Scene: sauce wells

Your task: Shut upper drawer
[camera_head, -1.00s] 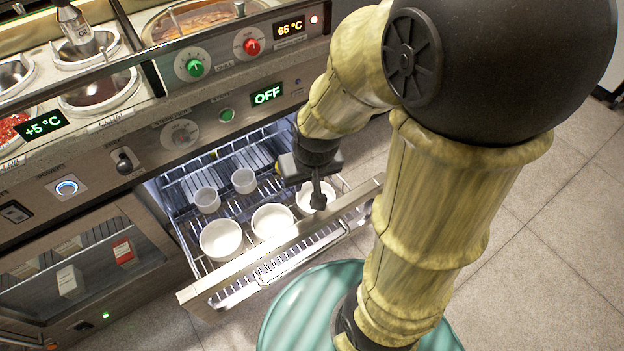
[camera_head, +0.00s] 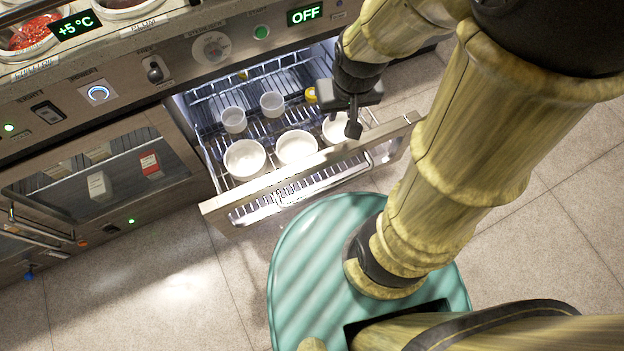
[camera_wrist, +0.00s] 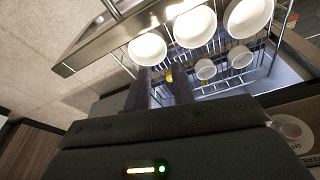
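The upper drawer (camera_head: 232,199) is pulled out of the counter front, with a steel front panel and a wire basket. Its front also shows in the wrist view (camera_wrist: 88,50). Three white bowls stand in a row near the front, including a left bowl (camera_head: 245,160) and a middle bowl (camera_head: 297,148). Two small cups (camera_head: 233,120) stand behind them. My gripper (camera_head: 353,128) hangs over the right part of the drawer, by the right bowl (camera_head: 334,133), which it partly hides. In the wrist view the two fingers (camera_wrist: 160,90) are apart with nothing visible between them.
A small yellow item (camera_head: 311,94) lies at the drawer's back right. A glass-fronted cabinet (camera_head: 100,180) is left of the drawer. Knobs, switches and an OFF display (camera_head: 305,14) are above. The tiled floor (camera_head: 150,290) before the cabinet is clear.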

